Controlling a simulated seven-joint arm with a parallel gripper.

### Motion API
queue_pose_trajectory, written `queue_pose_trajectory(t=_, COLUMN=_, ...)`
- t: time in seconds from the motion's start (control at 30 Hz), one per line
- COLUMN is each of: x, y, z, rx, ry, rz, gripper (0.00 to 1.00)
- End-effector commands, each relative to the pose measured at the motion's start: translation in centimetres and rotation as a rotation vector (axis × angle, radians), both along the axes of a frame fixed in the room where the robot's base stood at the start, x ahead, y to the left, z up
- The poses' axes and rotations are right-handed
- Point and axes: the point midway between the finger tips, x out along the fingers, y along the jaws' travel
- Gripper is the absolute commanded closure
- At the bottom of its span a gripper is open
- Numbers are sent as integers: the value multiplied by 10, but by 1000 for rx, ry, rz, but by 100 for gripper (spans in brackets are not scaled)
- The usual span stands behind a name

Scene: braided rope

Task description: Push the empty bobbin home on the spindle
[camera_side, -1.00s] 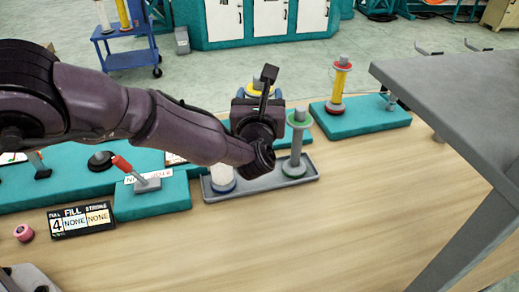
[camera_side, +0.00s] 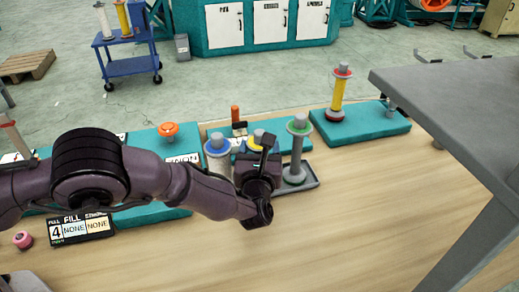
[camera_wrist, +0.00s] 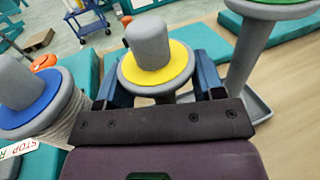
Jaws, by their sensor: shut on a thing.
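A yellow-flanged bobbin (camera_wrist: 172,70) with a grey cylinder rising through its top is between the blue fingers of my gripper (camera_wrist: 160,82). My gripper (camera_side: 256,150) is shut on it, and its yellow flange also shows in the side view (camera_side: 257,138). It stands in the row between a blue-flanged bobbin (camera_side: 217,147) and a green-flanged one (camera_side: 299,126). The flange looks roughly level. Its lower part and any spindle inside it are hidden by my gripper, so I cannot tell how deep it sits.
The blue-flanged bobbin, wound with pale rope, is close on the left in the wrist view (camera_wrist: 25,105). The green-flanged post is close on the right. A red-and-yellow bobbin (camera_side: 339,95) stands on a teal block. A grey table (camera_side: 450,85) is at right.

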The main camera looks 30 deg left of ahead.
Motion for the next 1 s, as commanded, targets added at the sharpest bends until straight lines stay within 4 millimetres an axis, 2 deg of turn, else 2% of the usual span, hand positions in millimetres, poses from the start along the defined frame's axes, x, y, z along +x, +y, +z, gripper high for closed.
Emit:
queue_pose_trajectory(t=0.17, x=0, y=0, z=-5, rx=1, ry=0, rz=0, gripper=64)
queue_pose_trajectory(t=0.2, x=0, y=0, z=-4, rx=0, ry=1, rz=0, gripper=29)
queue_pose_trajectory(t=0.27, x=0, y=0, z=-4, rx=0, ry=1, rz=0, gripper=15)
queue_pose_trajectory(t=0.3, x=0, y=0, z=-4, rx=0, ry=1, rz=0, gripper=13)
queue_pose_trajectory(t=0.67, x=0, y=1, z=-4, rx=-1, ry=2, rz=1, gripper=13)
queue_pose_trajectory(t=0.87, x=-32, y=-17, z=1, rx=3, ry=1, rz=-5, gripper=13)
queue_pose_trajectory(t=1.0, x=-63, y=-28, z=5, rx=1, ry=3, rz=-4, gripper=13)
